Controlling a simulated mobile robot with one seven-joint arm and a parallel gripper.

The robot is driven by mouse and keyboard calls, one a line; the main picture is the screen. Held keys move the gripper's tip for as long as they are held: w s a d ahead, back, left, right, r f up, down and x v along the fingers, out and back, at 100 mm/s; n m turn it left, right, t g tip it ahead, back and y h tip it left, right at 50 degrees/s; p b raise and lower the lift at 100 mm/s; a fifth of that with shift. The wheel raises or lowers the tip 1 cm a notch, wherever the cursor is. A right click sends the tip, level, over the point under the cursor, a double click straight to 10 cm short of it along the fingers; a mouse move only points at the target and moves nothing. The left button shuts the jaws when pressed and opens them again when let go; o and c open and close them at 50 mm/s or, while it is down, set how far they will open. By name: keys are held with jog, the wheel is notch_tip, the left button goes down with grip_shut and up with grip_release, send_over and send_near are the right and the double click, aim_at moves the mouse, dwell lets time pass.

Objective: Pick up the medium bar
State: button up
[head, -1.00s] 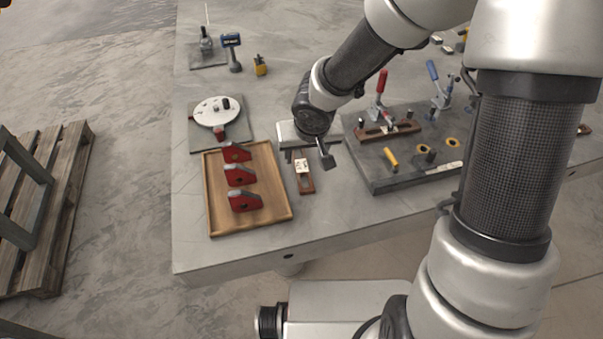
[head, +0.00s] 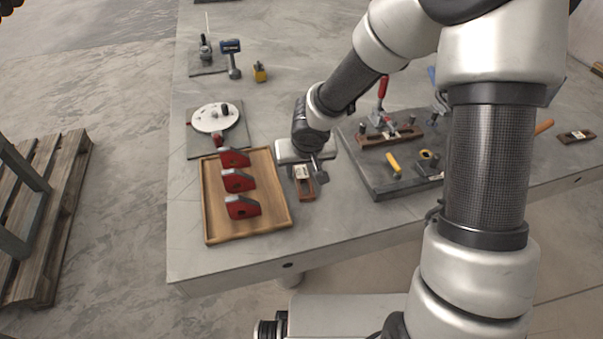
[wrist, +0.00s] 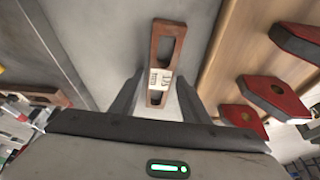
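A reddish-brown bar (head: 305,190) with slots and a white label lies on the grey table just right of the wooden tray. It also shows in the wrist view (wrist: 166,45), running lengthwise between the fingers. I cannot tell from its size alone that it is the medium bar. My gripper (head: 306,172) hangs over the bar's far end and partly hides it. In the wrist view my gripper (wrist: 158,100) is open, one finger on each side of the bar, with no clear contact visible.
The wooden tray (head: 208,218) with red clamp-like blocks (head: 242,206) is close on the left. A dark fixture plate (head: 388,186) with toggle clamps and another brown bar (head: 385,138) stands right. Another labelled bar (head: 577,136) lies far right. The table's front edge is near.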

aim_at(303, 174)
grip_shut()
notch_tip(303, 174, up, 10)
jog(key=p, duration=0.5)
jog(key=shift+w, duration=0.15)
